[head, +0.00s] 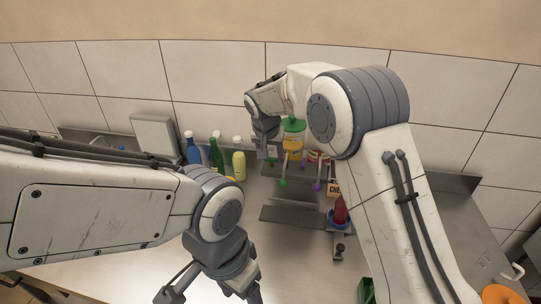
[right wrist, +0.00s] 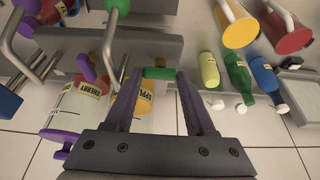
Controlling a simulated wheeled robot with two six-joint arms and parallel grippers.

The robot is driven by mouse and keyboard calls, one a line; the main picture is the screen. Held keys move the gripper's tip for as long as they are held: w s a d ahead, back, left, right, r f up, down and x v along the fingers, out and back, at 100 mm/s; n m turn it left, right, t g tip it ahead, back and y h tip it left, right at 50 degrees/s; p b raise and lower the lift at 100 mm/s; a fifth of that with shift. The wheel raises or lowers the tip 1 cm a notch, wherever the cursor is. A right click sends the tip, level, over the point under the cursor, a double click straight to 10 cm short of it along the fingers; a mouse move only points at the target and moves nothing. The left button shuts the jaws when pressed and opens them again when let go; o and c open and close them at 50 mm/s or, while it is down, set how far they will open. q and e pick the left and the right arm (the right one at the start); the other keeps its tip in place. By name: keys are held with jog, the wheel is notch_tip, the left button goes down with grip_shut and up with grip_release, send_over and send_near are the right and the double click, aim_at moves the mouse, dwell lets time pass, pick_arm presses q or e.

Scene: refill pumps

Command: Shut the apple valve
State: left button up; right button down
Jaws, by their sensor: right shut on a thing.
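The apple dispenser (head: 294,142) is a clear tank of yellow liquid with a green lid at the back of the counter. Its APPLE label and yellow body also show in the right wrist view (right wrist: 143,108), partly behind a finger. My right gripper (right wrist: 160,82) is shut on a green valve handle (right wrist: 160,73) in front of the apple tank. In the head view, my right gripper (head: 268,150) is beside the apple tank's left side, its fingertips partly hidden. My left gripper (head: 225,292) is at the bottom edge, its fingers cut off.
A cherry dispenser (right wrist: 80,100) with purple parts stands beside the apple one. Green (head: 217,155), blue (head: 193,150) and yellow (head: 239,163) bottles stand left of it. Yellow (right wrist: 237,22) and red (right wrist: 283,28) mugs show in the wrist view. A red bottle (head: 341,211) stands to the right.

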jog(key=shift+c, duration=1.2)
grip_release()
jog(key=shift+r, duration=0.1)
pick_arm(q)
jog(key=r+p, duration=0.1)
jog(key=s+r+p, duration=0.1)
jog(key=r+p, duration=0.2)
jog(key=shift+s+a+r, duration=0.15)
jog(key=shift+s, duration=0.25)
pick_arm(e)
jog(key=v, duration=0.8)
jog(key=shift+a, duration=0.1)
